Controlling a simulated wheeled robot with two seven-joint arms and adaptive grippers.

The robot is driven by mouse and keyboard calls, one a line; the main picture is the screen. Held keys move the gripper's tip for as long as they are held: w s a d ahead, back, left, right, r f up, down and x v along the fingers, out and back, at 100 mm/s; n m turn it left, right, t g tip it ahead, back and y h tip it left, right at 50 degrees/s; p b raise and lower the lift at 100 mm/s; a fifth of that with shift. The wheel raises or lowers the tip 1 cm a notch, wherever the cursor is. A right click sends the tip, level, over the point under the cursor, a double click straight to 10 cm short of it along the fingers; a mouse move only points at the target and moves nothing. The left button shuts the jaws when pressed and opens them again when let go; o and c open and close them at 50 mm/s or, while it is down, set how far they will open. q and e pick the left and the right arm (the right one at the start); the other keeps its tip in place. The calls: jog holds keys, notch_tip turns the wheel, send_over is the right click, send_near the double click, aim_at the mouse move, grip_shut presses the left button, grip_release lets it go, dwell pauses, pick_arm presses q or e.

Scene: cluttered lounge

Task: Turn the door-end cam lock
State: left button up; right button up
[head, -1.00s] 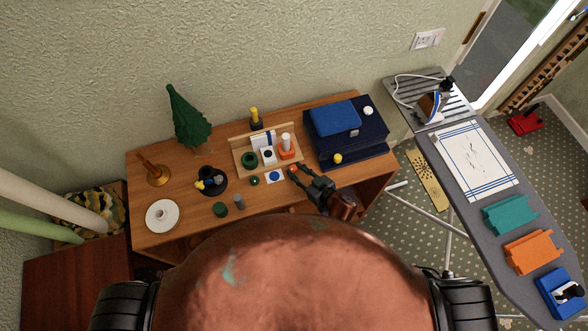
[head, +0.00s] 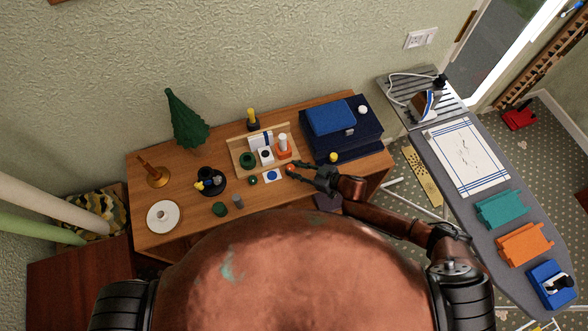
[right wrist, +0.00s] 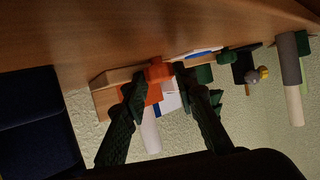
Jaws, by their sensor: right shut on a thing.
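A wooden holder (head: 236,161) stands on the brown sideboard. At its front corner on the side toward the glass door is a small orange-red knob (head: 290,169), which appears to be the door-end cam lock. My left gripper is out of view.
The holder carries a green ring (head: 247,160), white blocks and an orange block (head: 283,149). A blue case (head: 365,142) stands close right of my gripper. The ironing board (head: 450,205) stands at right.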

jog(key=shift+s+a, duration=0.1)
jog(key=shift+a, duration=0.05)
jog(key=o, duration=1.2)
jog(key=shift+c, duration=0.2)
jog(key=shift+s+d+r, duration=0.15)
jog(key=shift+d, duration=0.35)
jog(key=shift+v, duration=3.5)
jog(key=shift+a, duration=0.1)
